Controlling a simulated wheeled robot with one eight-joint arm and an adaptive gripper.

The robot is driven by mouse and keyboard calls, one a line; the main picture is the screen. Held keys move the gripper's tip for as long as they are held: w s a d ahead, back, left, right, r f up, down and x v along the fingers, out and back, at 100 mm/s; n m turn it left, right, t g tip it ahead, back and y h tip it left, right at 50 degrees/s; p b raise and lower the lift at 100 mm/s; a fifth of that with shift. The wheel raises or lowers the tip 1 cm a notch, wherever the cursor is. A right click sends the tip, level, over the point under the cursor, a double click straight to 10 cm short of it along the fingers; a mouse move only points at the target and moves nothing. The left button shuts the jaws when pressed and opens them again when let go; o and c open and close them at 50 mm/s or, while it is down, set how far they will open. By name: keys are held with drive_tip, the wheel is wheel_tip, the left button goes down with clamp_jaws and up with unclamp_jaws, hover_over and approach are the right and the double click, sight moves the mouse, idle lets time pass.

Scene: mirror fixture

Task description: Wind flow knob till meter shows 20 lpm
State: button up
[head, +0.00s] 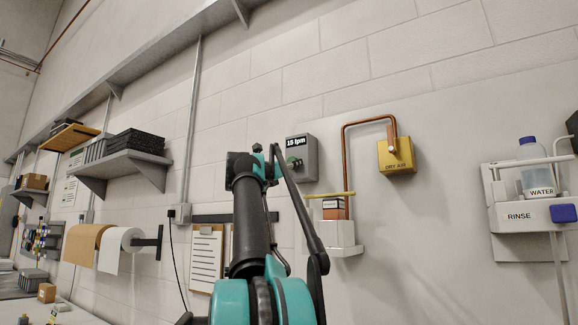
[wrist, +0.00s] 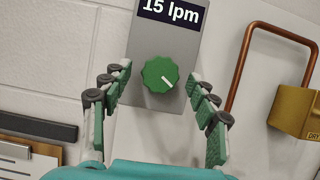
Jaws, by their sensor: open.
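The green flow knob (wrist: 160,74) sits on a grey meter box (head: 307,152) fixed to the wall. Its white mark points to the lower right in the wrist view. The meter display (wrist: 171,10) above the knob reads 15 lpm, and the head view display (head: 296,142) shows the same. My gripper (wrist: 160,100) is open, with one finger on each side of the knob and a gap to it on both sides. In the head view my arm reaches up toward the box, and the knob is partly hidden by the gripper.
A copper pipe (head: 345,160) runs to a yellow dry air box (head: 396,155) right of the meter. Below, a white wall holder (head: 338,236) carries a small orange-and-white box. A clipboard (head: 206,262) hangs at lower left.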

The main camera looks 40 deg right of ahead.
drive_tip(key=c, duration=1.2)
drive_tip(key=shift+o, duration=0.2)
drive_tip(key=shift+m+g, duration=0.4)
drive_tip(key=shift+m, duration=0.1)
drive_tip(key=shift+w+a+m+g, duration=0.1)
drive_tip(key=shift+m+g, duration=0.75)
drive_tip(key=shift+m, duration=0.85)
drive_tip(key=shift+w+m+g, duration=0.1)
drive_tip(key=shift+m+g, duration=0.7)
drive_tip(key=shift+m, duration=0.9)
drive_tip(key=shift+w+a+m+g, duration=0.1)
drive_tip(key=shift+m+g, duration=0.75)
drive_tip(key=shift+m, duration=0.85)
drive_tip(key=o, duration=1.2)
drive_tip(key=shift+c, duration=0.2)
